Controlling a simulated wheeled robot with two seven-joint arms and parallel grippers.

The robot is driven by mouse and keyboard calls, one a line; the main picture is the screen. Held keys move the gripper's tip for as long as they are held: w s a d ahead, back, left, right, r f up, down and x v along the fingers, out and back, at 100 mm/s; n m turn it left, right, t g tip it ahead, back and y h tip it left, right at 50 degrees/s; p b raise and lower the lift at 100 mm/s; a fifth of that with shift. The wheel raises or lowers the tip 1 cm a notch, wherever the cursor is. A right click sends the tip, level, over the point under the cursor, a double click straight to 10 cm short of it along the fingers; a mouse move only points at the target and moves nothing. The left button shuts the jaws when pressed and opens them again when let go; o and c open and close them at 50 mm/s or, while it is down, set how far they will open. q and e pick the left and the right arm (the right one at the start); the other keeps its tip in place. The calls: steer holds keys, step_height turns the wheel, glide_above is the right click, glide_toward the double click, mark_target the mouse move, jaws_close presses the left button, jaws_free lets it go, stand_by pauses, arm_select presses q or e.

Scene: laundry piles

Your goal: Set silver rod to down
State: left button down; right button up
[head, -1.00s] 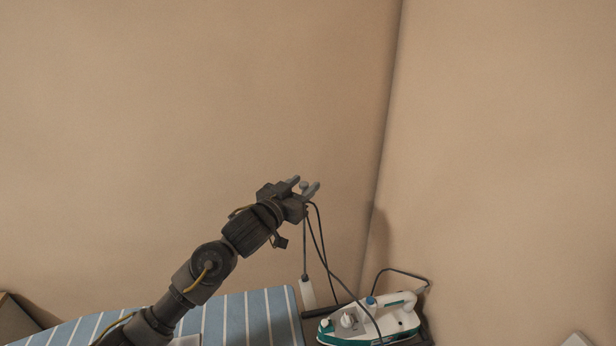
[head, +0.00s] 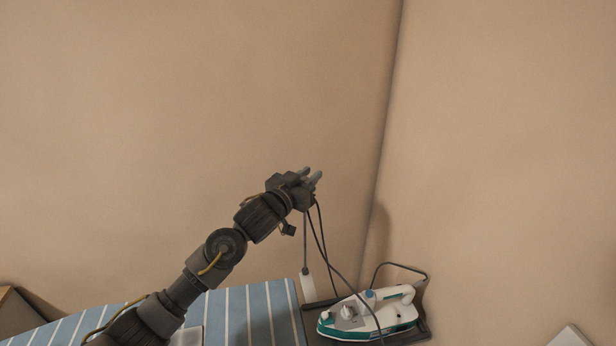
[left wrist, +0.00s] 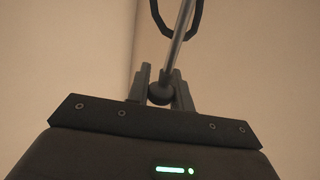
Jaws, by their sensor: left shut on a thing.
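The silver rod (head: 305,240) is a thin upright rod rising from a white holder (head: 308,287) at the back right corner of the ironing board (head: 245,315). Its upper end is hidden by my left gripper (head: 312,174) in the head view. In the left wrist view the rod (left wrist: 181,35) runs away from a round dark knob (left wrist: 160,93). The knob sits between the fingers of my left gripper (left wrist: 161,72), which is shut on it. My right gripper is not in view.
A white and teal iron (head: 368,314) lies on a dark tray (head: 423,328) right of the board. A black cord (head: 340,275) hangs in a loop near the rod. Two beige walls meet in a corner behind. A brown box edge (head: 18,315) shows at lower left.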

arm_select(q)
steer(key=s+a+f+n+t+b, duration=0.2)
steer(key=a+f+n+b, duration=0.1)
steer(key=a, duration=0.7)
steer(key=s+a+f+n+t+b, duration=0.2)
steer(key=a+f+n+t+b, duration=0.1)
steer(key=a, duration=0.7)
steer(key=shift+a+n+h+b, duration=0.2)
steer(key=shift+n+h+b, duration=0.1)
steer(key=shift+h+b, duration=0.15)
steer(key=c, duration=1.3)
jaws_free()
steer(key=shift+s, duration=0.1)
